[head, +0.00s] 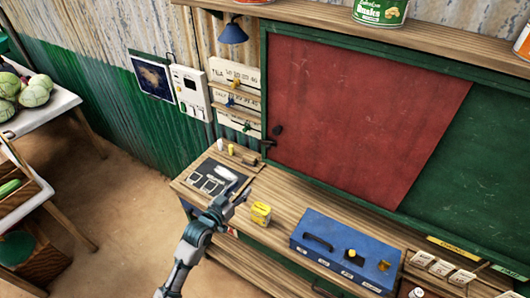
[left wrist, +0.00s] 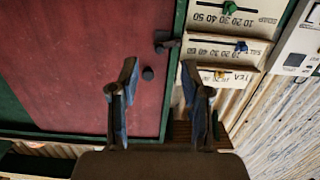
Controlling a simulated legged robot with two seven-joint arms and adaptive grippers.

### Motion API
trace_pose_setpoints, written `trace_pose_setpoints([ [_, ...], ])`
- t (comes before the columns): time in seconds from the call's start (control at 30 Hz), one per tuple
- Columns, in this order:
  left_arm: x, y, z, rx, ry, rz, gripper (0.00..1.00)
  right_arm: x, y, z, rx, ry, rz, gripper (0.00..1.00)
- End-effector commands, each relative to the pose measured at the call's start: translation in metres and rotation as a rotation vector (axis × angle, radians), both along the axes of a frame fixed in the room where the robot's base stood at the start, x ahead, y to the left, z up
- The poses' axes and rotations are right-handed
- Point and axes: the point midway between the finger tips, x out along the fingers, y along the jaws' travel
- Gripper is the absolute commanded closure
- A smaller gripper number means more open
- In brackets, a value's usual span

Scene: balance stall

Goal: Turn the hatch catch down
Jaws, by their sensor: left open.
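The red hatch (head: 355,105) is a large panel set in a green frame on the wall. A small dark catch (head: 267,143) sits at its left edge, lying roughly sideways, with a round dark knob (head: 277,130) close by on the panel. The left wrist view is turned over; there the catch (left wrist: 167,44) and knob (left wrist: 148,73) show beyond the fingers. My left gripper (head: 242,191) is open and empty over the counter, below the catch and apart from it. Its two fingers (left wrist: 160,80) stand wide apart in the wrist view. My right gripper is not in view.
The wooden counter (head: 290,205) holds a yellow tin (head: 261,213), a blue box (head: 345,250) and a dark mat (head: 212,180). Slider boards (head: 236,95) hang left of the hatch, below a blue lamp (head: 232,32). The space before the catch looks clear.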

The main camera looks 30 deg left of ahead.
Motion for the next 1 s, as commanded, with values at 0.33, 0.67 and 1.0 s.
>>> trace_pose_setpoints([
  [0.33,0.026,0.003,0.041,-0.008,-0.098,-0.005,0.53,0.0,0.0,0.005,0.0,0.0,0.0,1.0],
  [0.67,0.105,-0.003,0.041,-0.008,-0.096,-0.005,0.53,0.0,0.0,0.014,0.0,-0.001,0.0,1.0],
  [1.0,0.163,-0.008,0.039,-0.006,-0.095,-0.005,0.53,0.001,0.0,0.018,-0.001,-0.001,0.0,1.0],
])
